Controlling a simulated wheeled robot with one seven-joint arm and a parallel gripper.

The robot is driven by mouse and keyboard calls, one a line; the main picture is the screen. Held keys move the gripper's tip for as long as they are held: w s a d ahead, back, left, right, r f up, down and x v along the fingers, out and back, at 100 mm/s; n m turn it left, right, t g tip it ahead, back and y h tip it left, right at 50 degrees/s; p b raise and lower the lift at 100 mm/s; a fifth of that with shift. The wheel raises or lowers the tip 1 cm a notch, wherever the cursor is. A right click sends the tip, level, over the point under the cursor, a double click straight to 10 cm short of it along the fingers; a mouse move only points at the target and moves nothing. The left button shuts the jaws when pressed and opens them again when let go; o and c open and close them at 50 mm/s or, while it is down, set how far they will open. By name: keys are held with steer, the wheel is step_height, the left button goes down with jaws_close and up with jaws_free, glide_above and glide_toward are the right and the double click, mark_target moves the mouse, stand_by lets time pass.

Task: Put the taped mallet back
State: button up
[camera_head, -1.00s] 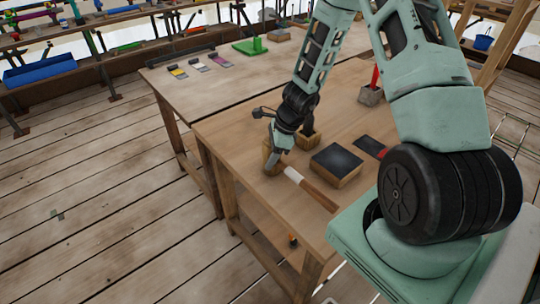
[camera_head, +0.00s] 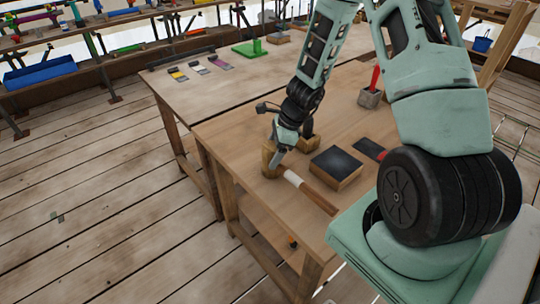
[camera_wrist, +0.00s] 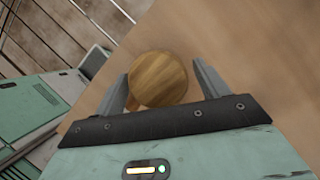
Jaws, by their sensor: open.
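The taped mallet lies near the left edge of the wooden table. Its wooden head (camera_head: 267,158) is partly hidden by my gripper, and its brown handle (camera_head: 318,195) with a white taped band (camera_head: 292,178) points toward the lower right. In the wrist view the head's round wooden face (camera_wrist: 158,80) sits between my two fingers. My gripper (camera_head: 277,158) is open around the head; the wrist view also shows it (camera_wrist: 160,85). The left finger is very close to the face, with a small gap at the right. I cannot tell whether either finger touches it.
A dark-topped wooden block (camera_head: 336,167) stands right of the handle. A black and red flat piece (camera_head: 370,149) lies behind it. A red-handled tool stands in a grey block (camera_head: 369,97) farther back. Another wooden block (camera_head: 303,143) is just behind my gripper. The front table edge is close.

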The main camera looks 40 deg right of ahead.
steer(key=v, duration=0.9)
steer(key=s+a+r+n+g, duration=0.1)
steer(key=s+a+r+n, duration=0.15)
steer(key=a+n, duration=0.35)
steer(key=s+a+r+n+g, duration=0.1)
steer(key=s+a+r+n, duration=0.2)
steer(key=a, duration=0.5)
steer(key=s+a+r+n+g, duration=0.1)
steer(key=a+r+n, duration=0.2)
steer(key=a+n, duration=0.3)
steer(key=s+a+r+n+h, duration=0.1)
steer(key=s+a+r+n, duration=0.1)
steer(key=s+a+n, duration=0.2)
steer(key=s+a+r+n+h, duration=0.2)
steer(key=s+a+n, duration=0.2)
steer(key=s+n, duration=0.7)
steer(key=shift+s+r+n+t+p, duration=0.3)
steer(key=shift+s+r+n+p, duration=0.1)
steer(key=shift+n, duration=0.7)
steer(key=shift+w, duration=0.1)
